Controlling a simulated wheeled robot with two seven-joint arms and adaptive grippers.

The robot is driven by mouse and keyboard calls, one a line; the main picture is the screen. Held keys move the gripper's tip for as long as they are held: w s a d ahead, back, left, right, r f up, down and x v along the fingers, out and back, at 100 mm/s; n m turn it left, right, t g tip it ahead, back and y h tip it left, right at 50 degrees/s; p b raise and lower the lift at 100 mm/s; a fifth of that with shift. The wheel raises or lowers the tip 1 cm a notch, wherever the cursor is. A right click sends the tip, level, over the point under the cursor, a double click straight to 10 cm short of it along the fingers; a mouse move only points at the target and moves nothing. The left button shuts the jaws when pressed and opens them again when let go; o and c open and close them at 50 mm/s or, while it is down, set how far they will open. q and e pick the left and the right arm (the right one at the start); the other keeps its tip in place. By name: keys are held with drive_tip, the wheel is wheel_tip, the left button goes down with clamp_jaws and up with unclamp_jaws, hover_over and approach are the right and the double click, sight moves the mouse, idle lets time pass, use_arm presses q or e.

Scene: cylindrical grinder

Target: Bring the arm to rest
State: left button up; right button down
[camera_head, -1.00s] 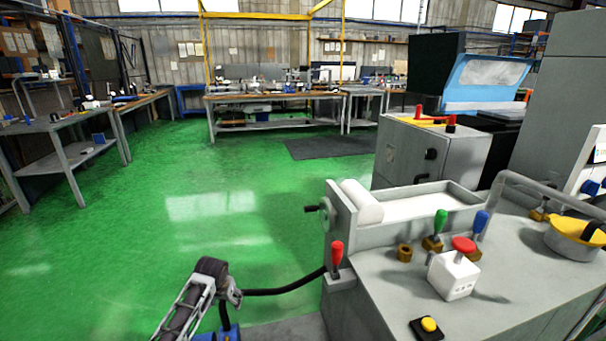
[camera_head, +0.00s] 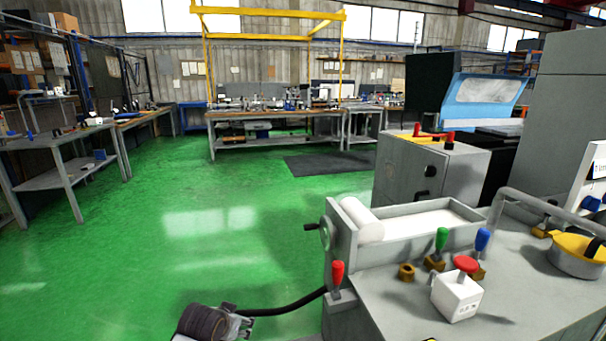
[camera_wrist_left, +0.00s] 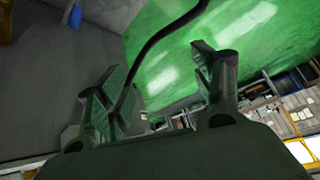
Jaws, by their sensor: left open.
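My left gripper (camera_head: 238,326) shows at the bottom edge of the head view, left of the grinder. Only its dark wrist part and some grey metal show there; the rest is cut off. In the left wrist view its two fingers (camera_wrist_left: 160,80) stand wide apart, with nothing held between them. A black cable (camera_wrist_left: 152,45) passes across the gap in that view; I cannot tell how far beyond the fingers it lies. My right gripper is in neither view.
The grey grinder (camera_head: 400,285) fills the lower right, with a red lever (camera_head: 337,275) and a white box with a red button (camera_head: 458,295). The cable (camera_head: 285,306) runs from its side to my gripper's area. Green floor (camera_head: 170,250) is clear at left; workbenches (camera_head: 270,115) stand behind.

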use_arm(q)
drive_tip(key=s+f+g, duration=0.2)
drive_tip(key=s+f, duration=0.4)
drive_tip(key=s, duration=0.3)
drive_tip(key=s+d+f+g, duration=0.1)
drive_tip(key=s+f, duration=0.5)
drive_tip(key=s, duration=0.3)
drive_tip(key=s+f+g+p, duration=0.1)
drive_tip(key=s+f+g, duration=0.1)
drive_tip(key=s+f, duration=0.4)
drive_tip(key=s, duration=0.3)
drive_tip(key=shift+d+n+g+h, duration=0.3)
drive_tip(key=shift+n, duration=0.1)
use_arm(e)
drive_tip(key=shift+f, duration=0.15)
use_arm(q)
drive_tip(key=shift+f, duration=0.1)
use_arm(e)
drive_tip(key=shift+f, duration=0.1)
